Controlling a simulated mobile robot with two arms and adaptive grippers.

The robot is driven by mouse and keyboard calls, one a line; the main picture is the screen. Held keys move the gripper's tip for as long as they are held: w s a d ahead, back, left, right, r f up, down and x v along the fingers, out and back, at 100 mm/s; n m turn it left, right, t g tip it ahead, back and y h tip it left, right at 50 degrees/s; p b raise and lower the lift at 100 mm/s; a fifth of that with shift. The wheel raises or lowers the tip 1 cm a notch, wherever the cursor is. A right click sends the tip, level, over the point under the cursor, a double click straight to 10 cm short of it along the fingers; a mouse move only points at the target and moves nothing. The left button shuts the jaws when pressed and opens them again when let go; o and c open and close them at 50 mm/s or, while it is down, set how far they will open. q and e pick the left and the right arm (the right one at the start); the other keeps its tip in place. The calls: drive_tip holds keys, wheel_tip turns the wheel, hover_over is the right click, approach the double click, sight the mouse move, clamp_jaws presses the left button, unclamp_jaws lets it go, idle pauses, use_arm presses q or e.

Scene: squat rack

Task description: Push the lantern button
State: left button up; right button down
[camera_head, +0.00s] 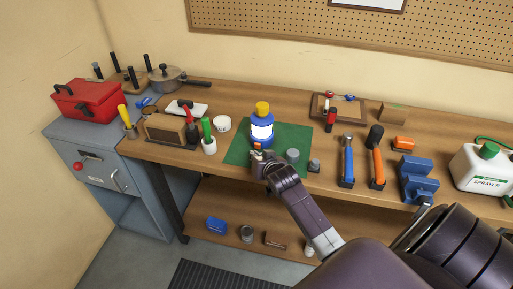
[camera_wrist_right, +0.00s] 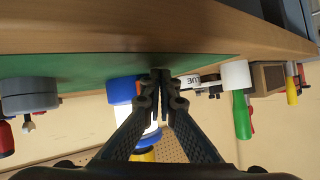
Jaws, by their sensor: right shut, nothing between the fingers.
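A blue canister with a bright white band and a yellow top (camera_head: 262,128), which I take for the lantern, stands upright on the green mat (camera_head: 236,152). My right gripper (camera_head: 258,153) is in front of its base, over the mat's near edge. In the right wrist view, which is upside down, my right gripper (camera_wrist_right: 161,76) is shut and empty. The canister (camera_wrist_right: 123,91) is partly hidden behind its fingers there; I cannot tell if they touch. I cannot make out a button. My left gripper is not in view.
A grey cylinder (camera_head: 292,155) sits right of the gripper. A white item lettered "LUE" (camera_wrist_right: 192,79) is close beside the fingers.

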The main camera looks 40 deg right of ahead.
drive_tip(key=shift+s+a+r+p, duration=0.1)
drive_tip(key=shift+s+a+p, duration=0.65)
drive_tip(key=shift+a, duration=0.25)
drive_tip(key=shift+s+a+p, duration=0.6)
drive_tip(key=shift+s+a, duration=0.15)
drive_tip(key=shift+a, duration=0.2)
